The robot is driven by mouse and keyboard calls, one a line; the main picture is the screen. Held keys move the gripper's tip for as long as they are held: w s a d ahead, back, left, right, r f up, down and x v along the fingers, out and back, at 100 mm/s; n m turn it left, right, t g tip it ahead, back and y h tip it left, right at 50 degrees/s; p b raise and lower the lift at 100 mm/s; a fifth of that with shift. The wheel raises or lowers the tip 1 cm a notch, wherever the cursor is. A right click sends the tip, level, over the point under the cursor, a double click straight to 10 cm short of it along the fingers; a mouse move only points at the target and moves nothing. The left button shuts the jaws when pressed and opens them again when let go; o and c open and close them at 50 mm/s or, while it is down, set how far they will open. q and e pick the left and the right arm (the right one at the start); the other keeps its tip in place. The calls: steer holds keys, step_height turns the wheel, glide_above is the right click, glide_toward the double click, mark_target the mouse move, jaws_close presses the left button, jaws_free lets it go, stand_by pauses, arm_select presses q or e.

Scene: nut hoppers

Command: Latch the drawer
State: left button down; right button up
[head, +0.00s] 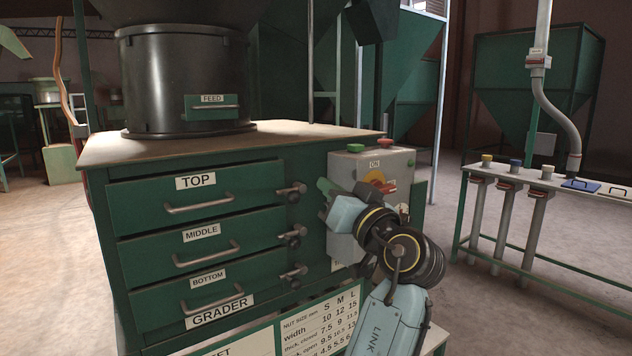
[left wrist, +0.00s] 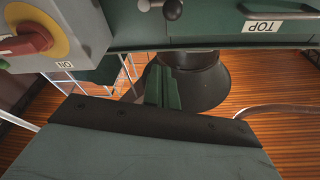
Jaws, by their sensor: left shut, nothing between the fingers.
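A green cabinet (head: 225,160) has three drawers: a top drawer (head: 245,182), a middle drawer (head: 255,228) and a bottom drawer (head: 150,308). All look pushed in or nearly so; small gaps I cannot judge. Each has a dark knobbed latch at its right end: top latch (head: 291,190), middle latch (head: 293,234), bottom latch (head: 295,273). In the left wrist view, a latch knob (left wrist: 172,9) and the TOP label (left wrist: 263,26) show at the upper edge. My left gripper (head: 327,187) is shut and empty, right of the top latch and apart from it; its green fingers (left wrist: 162,87) show together. My right gripper is out of view.
A grey control box (head: 375,162) with a red and yellow switch stands just behind my left gripper. A black hopper drum (head: 185,80) sits on the cabinet top. A pipe rack (head: 508,185) stands at the right, with clear floor between.

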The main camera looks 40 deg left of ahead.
arm_select(q)
steer(key=v, duration=0.5)
steer(key=shift+s+d+f, duration=0.1)
steer(key=shift+s+d, duration=0.05)
steer(key=shift+d, duration=0.2)
